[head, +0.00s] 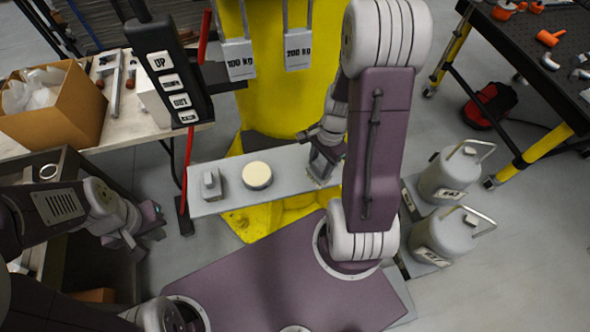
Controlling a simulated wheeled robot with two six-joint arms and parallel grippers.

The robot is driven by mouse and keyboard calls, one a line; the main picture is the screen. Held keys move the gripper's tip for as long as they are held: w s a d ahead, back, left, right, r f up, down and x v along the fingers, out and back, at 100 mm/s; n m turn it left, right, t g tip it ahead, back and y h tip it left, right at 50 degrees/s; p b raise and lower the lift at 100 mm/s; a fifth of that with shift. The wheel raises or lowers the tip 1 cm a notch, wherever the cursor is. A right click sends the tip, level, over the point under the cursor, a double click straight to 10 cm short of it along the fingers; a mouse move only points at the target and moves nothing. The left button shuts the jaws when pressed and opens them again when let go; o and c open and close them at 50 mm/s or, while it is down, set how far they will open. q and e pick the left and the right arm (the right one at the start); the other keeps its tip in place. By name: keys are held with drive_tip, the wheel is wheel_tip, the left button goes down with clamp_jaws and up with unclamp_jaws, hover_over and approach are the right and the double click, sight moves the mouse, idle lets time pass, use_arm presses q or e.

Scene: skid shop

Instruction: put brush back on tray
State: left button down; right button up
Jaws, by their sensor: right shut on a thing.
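The tray (232,177) is a narrow grey shelf in front of the yellow column. A cream round disc (257,176) and a small grey block with a raised top (209,184) sit on its left and middle parts. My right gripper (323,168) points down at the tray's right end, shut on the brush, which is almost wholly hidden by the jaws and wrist. I cannot tell whether the brush touches the tray. My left gripper (150,220) hangs left of and below the tray, away from it; its jaws are too small and dark to read.
The yellow column (265,110) stands behind the tray, with two weight tags hanging on it. A button pendant (168,75) hangs at upper left, near a cardboard box (55,110). Grey canisters (447,177) stand at right. A black workbench (530,60) is at upper right.

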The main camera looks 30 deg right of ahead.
drive_tip(key=w+f+p, duration=0.1)
drive_tip(key=w+f, duration=0.2)
drive_tip(key=w+a+f+p, duration=0.1)
drive_tip(key=w+f, duration=0.3)
drive_tip(key=w+a+f+p, duration=0.1)
drive_tip(key=w+f+p, duration=0.1)
drive_tip(key=w+f, duration=0.1)
drive_tip(key=shift+w+f, duration=0.15)
drive_tip(key=shift+w, duration=0.5)
drive_tip(key=shift+w+f, duration=0.15)
drive_tip(key=shift+f, duration=0.25)
drive_tip(key=o, duration=1.2)
drive_tip(key=shift+r, duration=0.1)
